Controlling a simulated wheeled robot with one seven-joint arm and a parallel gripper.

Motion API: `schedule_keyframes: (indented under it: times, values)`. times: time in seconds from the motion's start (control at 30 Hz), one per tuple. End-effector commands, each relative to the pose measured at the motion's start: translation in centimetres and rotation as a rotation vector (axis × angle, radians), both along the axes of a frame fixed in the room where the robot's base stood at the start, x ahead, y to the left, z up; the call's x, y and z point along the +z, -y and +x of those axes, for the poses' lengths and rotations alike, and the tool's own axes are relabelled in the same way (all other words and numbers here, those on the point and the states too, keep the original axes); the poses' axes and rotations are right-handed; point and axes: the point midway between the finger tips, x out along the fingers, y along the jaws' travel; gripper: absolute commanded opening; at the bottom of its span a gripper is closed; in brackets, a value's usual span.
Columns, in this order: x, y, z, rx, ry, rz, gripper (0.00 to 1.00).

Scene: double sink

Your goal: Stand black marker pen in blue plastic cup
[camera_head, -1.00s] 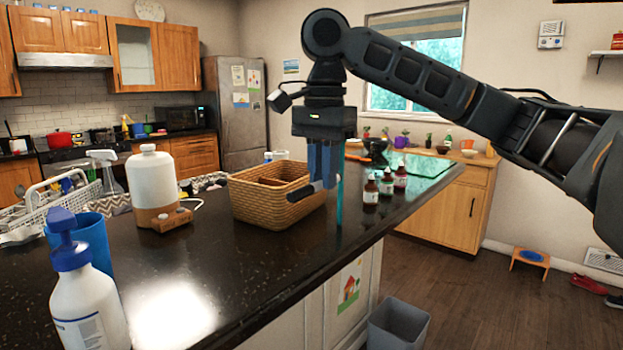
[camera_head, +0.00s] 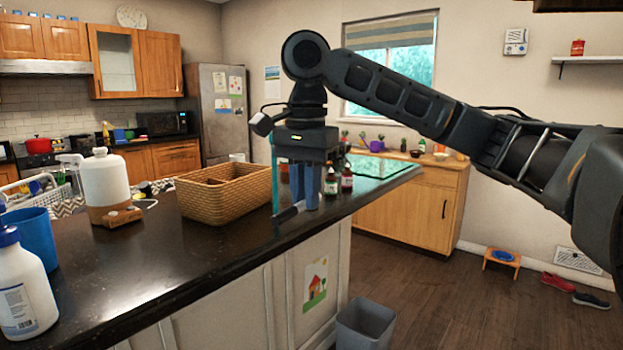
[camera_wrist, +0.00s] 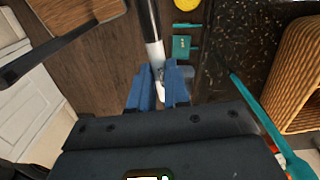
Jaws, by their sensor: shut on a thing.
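My gripper (camera_head: 305,206) hangs fingers down beside the counter's right edge in the head view. Its blue fingers are shut on the black marker pen (camera_head: 288,213), which lies across them, roughly level, with its dark end toward the left. In the wrist view, the marker (camera_wrist: 153,38), black with a white section, runs up from between the fingertips (camera_wrist: 160,85). The blue plastic cup (camera_head: 33,238) stands upright on the counter at far left, well away from my gripper. Its inside is not visible.
A wicker basket (camera_head: 220,205) stands on the dark counter (camera_head: 150,265), left of my gripper. A thin teal upright piece (camera_head: 274,175) is just beside the gripper. A white pump bottle (camera_head: 22,300) stands before the cup. Small bottles (camera_head: 346,180) stand behind the gripper.

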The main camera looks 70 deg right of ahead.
Motion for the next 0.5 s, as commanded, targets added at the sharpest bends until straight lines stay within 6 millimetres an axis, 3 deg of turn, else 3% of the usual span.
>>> schedule_keyframes:
  times: [0.23,0.5]
  values:
    - [-3.4,-2.1,0.8,0.123,0.001,0.003,0.0]
    - [-9.8,-6.1,2.3,0.354,0.0,0.008,0.0]
